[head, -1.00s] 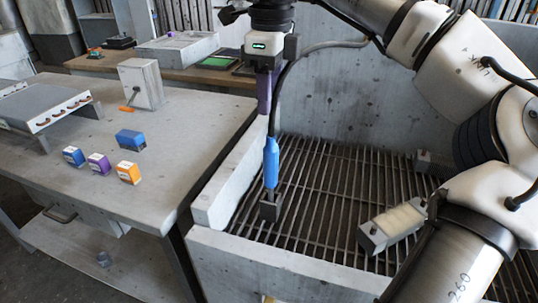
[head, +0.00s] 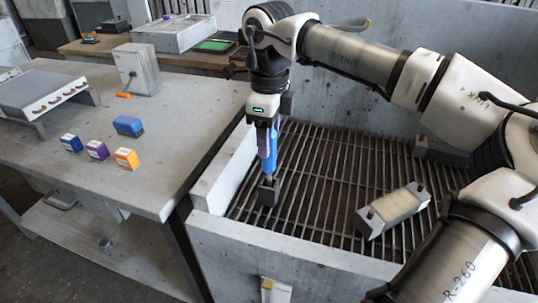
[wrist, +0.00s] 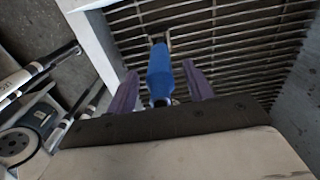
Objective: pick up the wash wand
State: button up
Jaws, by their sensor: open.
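The wash wand (head: 269,160) has a blue handle and a dark block at its lower end, and stands roughly upright over the grating near the left wall of the basin. My gripper (head: 264,132) is above and around the upper handle. In the wrist view, the blue handle (wrist: 160,78) lies between the two purple fingers of my open gripper (wrist: 161,68), with gaps showing on both sides. The upper end of the wand is hidden behind my gripper.
The metal grating (head: 325,175) fills the concrete basin (head: 290,250). A pale block with dark ends (head: 393,210) lies on it, right of the wand. The left table (head: 110,185) holds several small boxes, including an orange one (head: 126,159).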

jog(key=shift+f, duration=0.75)
grip_shut()
jog(key=shift+r, duration=0.15)
notch_tip(320, 180, up, 20)
jog(key=p, duration=0.1)
dwell(0.3)
